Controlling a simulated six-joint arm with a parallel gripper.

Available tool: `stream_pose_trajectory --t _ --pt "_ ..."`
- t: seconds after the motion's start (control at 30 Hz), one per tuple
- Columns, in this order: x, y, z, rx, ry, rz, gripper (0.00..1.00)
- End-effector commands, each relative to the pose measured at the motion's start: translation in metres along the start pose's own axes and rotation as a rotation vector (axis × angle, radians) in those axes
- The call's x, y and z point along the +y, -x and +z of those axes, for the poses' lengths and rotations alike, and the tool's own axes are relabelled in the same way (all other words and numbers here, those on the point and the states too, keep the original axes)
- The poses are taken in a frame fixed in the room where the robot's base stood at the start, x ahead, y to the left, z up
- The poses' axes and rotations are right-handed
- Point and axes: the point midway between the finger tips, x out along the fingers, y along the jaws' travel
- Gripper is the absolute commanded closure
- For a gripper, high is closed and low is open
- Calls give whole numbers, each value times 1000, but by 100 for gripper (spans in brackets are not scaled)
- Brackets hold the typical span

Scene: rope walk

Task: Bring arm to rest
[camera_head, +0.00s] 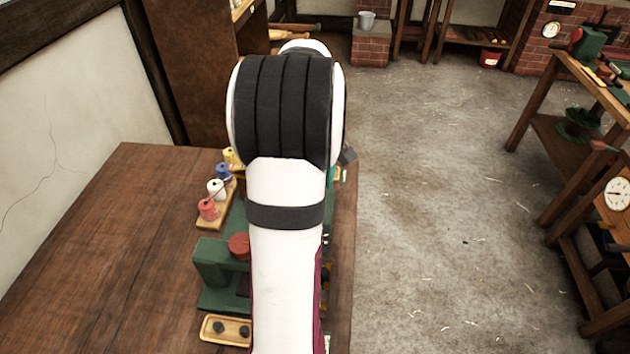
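My white arm with black bands rises through the middle of the head view and covers much of the bench (110,230). My gripper does not show; the arm hides that area. A small dark grey part juts out at the arm's right side, and I cannot tell what it belongs to. Left of the arm, a green machine (212,262) with a red round knob (239,246) stands on the bench, partly hidden by the arm. A wooden rack of thread spools stands behind it, with a red spool (208,209) and a white spool (216,189).
A small wooden tray (208,331) with dark round pieces lies at the bench's front. The bench's left part is clear. Open floor (440,200) lies to the right. A wooden workbench (545,100) with a dial gauge (618,194) nearby stands at far right.

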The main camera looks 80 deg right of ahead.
Motion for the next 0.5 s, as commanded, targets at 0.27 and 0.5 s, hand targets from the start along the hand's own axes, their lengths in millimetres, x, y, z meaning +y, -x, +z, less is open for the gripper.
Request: stream_pose_trajectory --t 0.27,0.5 --pt "0 7 0 0 0 -1 31" --pt "-1 7 0 0 1 -1 31"
